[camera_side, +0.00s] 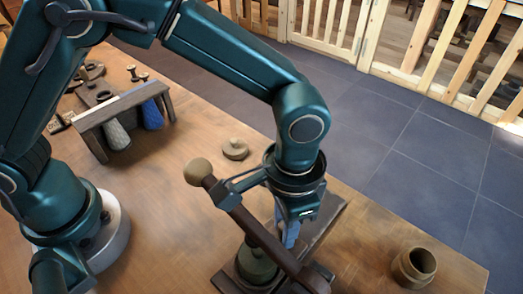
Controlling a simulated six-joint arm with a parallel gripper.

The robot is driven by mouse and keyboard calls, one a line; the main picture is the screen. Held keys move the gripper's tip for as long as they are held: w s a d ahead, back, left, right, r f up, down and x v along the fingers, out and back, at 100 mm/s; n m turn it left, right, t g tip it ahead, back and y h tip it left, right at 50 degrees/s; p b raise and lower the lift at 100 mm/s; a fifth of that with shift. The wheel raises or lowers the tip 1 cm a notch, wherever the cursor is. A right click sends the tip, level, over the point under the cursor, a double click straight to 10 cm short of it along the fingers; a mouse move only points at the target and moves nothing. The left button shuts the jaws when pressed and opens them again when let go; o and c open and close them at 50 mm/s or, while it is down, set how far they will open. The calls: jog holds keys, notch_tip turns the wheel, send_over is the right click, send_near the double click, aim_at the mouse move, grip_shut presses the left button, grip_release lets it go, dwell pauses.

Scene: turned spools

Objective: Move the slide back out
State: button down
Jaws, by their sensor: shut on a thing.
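A dark wooden press-like device stands at the lower middle. Its long brown lever (240,213) ends in a round tan knob (197,171) and slants down to the right across the front. A dark flat slide (325,222) runs out behind it to the upper right. A green domed piece (256,264) sits under the lever. My gripper (290,238) points down over the slide, behind the lever, with a blue part showing at its tip. It is shut on what seems to be the slide; the lever partly hides the contact.
A brown turned pot (414,267) stands near the table's right edge. A round wooden lid (235,149) lies behind the lever. A dark rack (122,112) with a grey and a blue bundle stands at the left. Table between rack and device is mostly clear.

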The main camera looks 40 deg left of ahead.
jog(key=shift+w, duration=5)
jog(key=c, duration=0.7)
grip_release()
jog(key=shift+c, duration=0.3)
grip_shut()
jog(key=shift+r, duration=2.05)
